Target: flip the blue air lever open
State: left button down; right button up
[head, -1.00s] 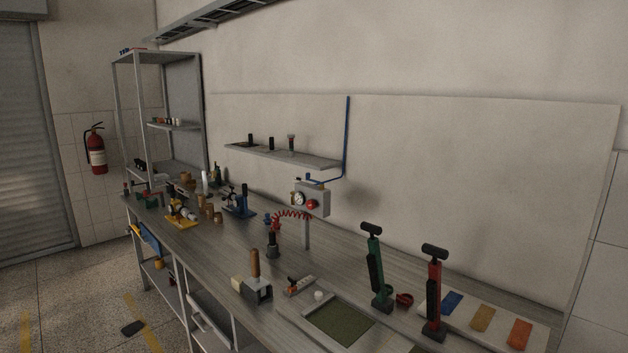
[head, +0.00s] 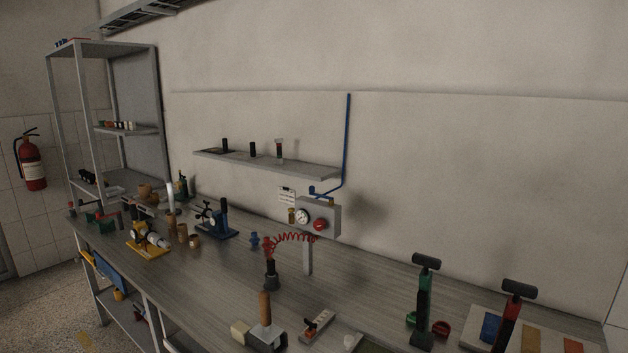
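A grey air control box (head: 329,221) with a white gauge (head: 302,216) and a red round button (head: 320,224) stands on a post at the back of the bench. A blue pipe (head: 346,140) runs down the wall and bends toward the box. A small blue piece (head: 313,190) at the pipe's lower left end, just above the box, looks like the blue air lever. It is too small to tell its angle clearly. Neither of my grippers is in view.
A wall shelf (head: 270,163) is above. A wooden-handled tool (head: 265,308) and green (head: 424,300) and red-and-black (head: 511,312) upright tools stand in front on the bench (head: 345,277). Bare bench lies between them and the box.

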aim_at(311, 188)
jog(key=i+j+z, duration=0.1)
jog(key=j, duration=0.25)
jog(key=i+j+z, duration=0.15)
jog(key=j, duration=0.2)
jog(key=i+j+z, duration=0.1)
jog(key=j, duration=0.25)
jog(key=i+j+z, duration=0.1)
jog(key=j, duration=0.25)
jog(key=i+j+z, duration=0.15)
jog(key=j, duration=0.25)
jog(key=i+j+z, duration=0.1)
jog(key=j, duration=0.3)
jog(key=i, duration=0.05)
